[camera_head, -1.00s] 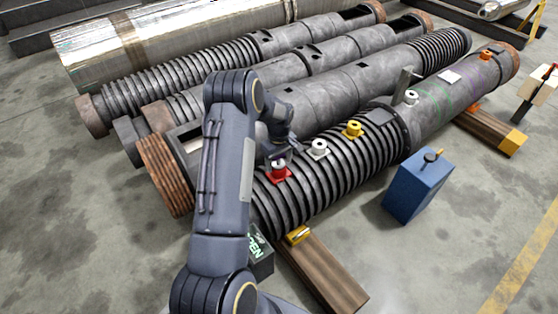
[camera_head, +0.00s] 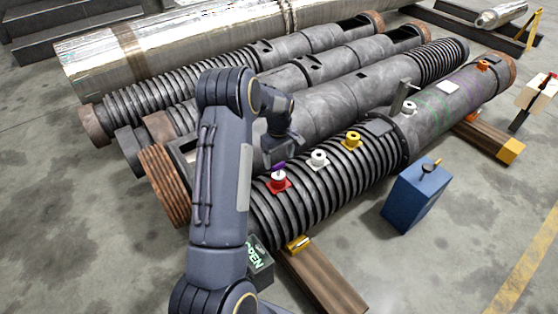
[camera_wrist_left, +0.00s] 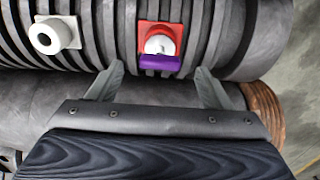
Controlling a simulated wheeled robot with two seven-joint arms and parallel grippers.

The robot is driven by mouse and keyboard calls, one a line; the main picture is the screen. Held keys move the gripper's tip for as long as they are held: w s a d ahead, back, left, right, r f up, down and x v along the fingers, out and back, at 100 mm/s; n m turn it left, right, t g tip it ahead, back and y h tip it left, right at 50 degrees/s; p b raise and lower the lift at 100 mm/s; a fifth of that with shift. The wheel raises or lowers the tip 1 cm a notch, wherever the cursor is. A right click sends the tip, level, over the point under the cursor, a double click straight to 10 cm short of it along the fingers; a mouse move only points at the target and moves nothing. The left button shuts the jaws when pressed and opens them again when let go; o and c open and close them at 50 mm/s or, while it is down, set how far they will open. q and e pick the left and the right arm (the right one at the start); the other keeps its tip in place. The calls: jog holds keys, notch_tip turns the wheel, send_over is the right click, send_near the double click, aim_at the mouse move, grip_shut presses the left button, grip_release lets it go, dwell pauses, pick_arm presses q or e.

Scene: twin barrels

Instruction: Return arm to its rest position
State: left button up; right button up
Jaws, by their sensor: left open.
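My left arm comes in from the lower left of the head view. Its gripper (camera_head: 282,150) is above the ribbed barrel (camera_head: 335,190), near a red square fitting (camera_head: 279,185). A white and purple piece sits in the red fitting. In the left wrist view the two fingers of my left gripper (camera_wrist_left: 158,85) are spread apart. The red fitting (camera_wrist_left: 148,32) with the purple piece (camera_wrist_left: 160,62) lies ahead, between and beyond the fingertips. Nothing is held between the fingers. My right gripper is not in view.
A white fitting (camera_head: 318,158) and a yellow fitting (camera_head: 352,140) stand along the barrel. More barrels lie behind. A blue box (camera_head: 416,194) stands on the floor at right. A wooden beam (camera_head: 322,282) lies under the barrel. Open floor is at the right.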

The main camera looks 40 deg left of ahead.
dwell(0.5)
pick_arm(q)
jog(key=s+d+r+m+t+h, duration=0.1)
jog(key=s+d+r+m, duration=0.1)
jog(key=s+d+r, duration=0.3)
jog(key=s+d+r+m+t, duration=0.1)
jog(key=s+d+r+m, duration=0.15)
jog(key=r, duration=0.45)
jog(key=s+d+r+m+t+h, duration=0.1)
jog(key=s+d+r+m, duration=0.1)
jog(key=s+d+r, duration=0.35)
jog(key=s+d+r+m+t+h, duration=0.25)
jog(key=s+d+m, duration=0.6)
jog(key=s, duration=0.75)
notch_tip(320, 180, up, 23)
jog(key=d+n+p, duration=0.1)
jog(key=n+p, duration=0.1)
jog(key=p, duration=2.1)
jog(key=shift+w+r+y+p, duration=0.15)
jog(key=shift+w+y+p, duration=0.05)
jog(key=shift+y+p, duration=0.15)
